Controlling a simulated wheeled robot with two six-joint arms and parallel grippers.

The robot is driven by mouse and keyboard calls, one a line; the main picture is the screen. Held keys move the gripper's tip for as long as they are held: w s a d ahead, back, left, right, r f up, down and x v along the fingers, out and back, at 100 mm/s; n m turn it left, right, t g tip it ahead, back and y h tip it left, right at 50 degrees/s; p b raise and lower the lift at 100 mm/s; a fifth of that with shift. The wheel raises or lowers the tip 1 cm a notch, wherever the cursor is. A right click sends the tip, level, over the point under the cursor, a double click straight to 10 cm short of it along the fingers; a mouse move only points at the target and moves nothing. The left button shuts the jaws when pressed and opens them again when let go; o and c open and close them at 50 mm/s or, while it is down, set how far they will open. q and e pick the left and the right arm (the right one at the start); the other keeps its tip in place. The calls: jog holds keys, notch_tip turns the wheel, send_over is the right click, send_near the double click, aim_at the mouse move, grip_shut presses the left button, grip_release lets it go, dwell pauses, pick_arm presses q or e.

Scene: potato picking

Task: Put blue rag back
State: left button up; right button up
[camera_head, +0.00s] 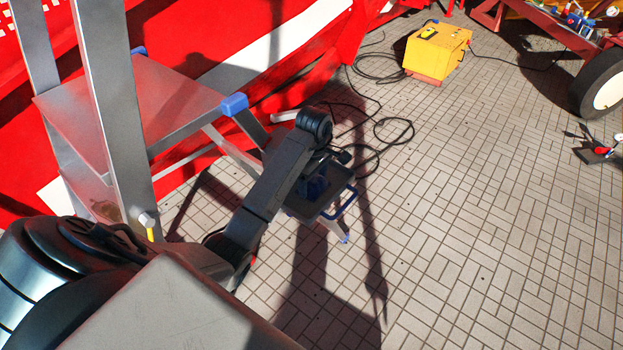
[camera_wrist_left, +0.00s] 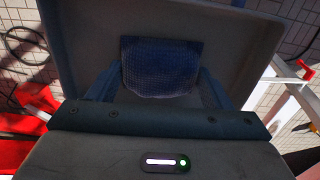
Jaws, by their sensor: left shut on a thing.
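The blue rag (camera_wrist_left: 160,68) is a folded, textured dark-blue cloth between the two fingers of my left gripper (camera_wrist_left: 158,88). It lies over a grey tray (camera_wrist_left: 264,48) with raised sides in the left wrist view. In the head view the gripper (camera_head: 322,183) is down at the small tray (camera_head: 330,206), and the rag (camera_head: 313,187) shows only as a dark-blue patch in shadow. My left gripper is shut on the rag. I cannot tell whether the rag touches the tray floor. My right gripper is not in view.
A metal stepladder (camera_head: 112,120) with blue corner caps stands at the left, against a red and white machine (camera_head: 270,60). Black cables (camera_head: 388,132) lie on the tiled floor near a yellow box (camera_head: 437,50).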

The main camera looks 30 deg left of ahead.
aim_at(316, 182)
pick_arm(q)
jog(key=shift+f, duration=0.35)
jog(key=o, duration=0.8)
jog(key=shift+a, duration=0.15)
jog(key=shift+o, duration=0.8)
jog(key=shift+r, duration=0.1)
jog(key=r+p, duration=0.6)
jog(key=d+r+p, duration=0.1)
jog(key=r+p, duration=0.2)
jog(key=shift+r, duration=0.35)
jog(key=shift+r+p, duration=0.6)
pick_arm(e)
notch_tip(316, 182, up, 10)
pick_arm(q)
jog(key=shift+w+d+f, duration=0.1)
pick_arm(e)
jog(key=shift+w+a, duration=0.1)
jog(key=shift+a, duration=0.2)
